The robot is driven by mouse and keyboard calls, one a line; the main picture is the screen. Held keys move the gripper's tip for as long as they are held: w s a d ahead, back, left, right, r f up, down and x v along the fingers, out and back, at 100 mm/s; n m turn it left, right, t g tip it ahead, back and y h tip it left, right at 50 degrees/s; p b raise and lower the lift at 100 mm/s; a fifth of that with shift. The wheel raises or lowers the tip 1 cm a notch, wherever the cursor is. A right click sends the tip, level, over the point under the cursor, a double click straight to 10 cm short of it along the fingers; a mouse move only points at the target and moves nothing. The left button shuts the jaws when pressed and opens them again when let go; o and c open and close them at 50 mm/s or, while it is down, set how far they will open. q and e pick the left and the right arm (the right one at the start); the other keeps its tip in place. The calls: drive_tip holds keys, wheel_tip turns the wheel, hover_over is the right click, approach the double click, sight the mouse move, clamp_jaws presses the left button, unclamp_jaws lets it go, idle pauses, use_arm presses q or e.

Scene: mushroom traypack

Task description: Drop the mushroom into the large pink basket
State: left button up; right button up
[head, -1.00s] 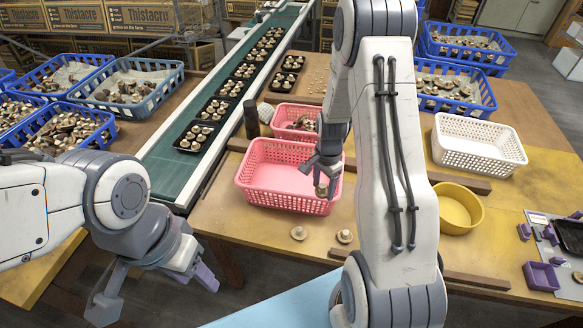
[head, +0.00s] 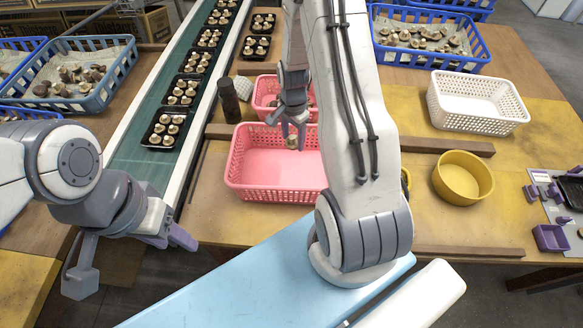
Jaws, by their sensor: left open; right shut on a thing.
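The large pink basket (head: 240,178) stands on the table in the middle of the head view, and its visible floor is empty. My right gripper (head: 291,138) points down over its back right part. It is shut on a small pale mushroom (head: 292,144), held at the fingertips. How high the mushroom hangs above the basket floor is hard to tell. My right arm hides the basket's right edge. My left gripper (head: 128,262) is open and empty at the lower left, in front of the table and away from the basket.
A smaller pink basket (head: 262,88) stands just behind the large one, beside a dark cylinder (head: 229,101). The green conveyor (head: 136,158) carries black trays of mushrooms at the left. A white basket (head: 478,121) and a yellow bowl (head: 463,183) stand at the right.

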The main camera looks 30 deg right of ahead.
wheel_tip(320, 180, down, 4)
drive_tip(key=shift+r+b, duration=0.15)
drive_tip(key=shift+b, duration=1.05)
drive_tip(key=o, duration=1)
drive_tip(key=shift+s, duration=0.1)
wheel_tip(320, 180, up, 11)
drive_tip(key=shift+f+b, duration=0.15)
drive_tip(key=shift+b, duration=0.5)
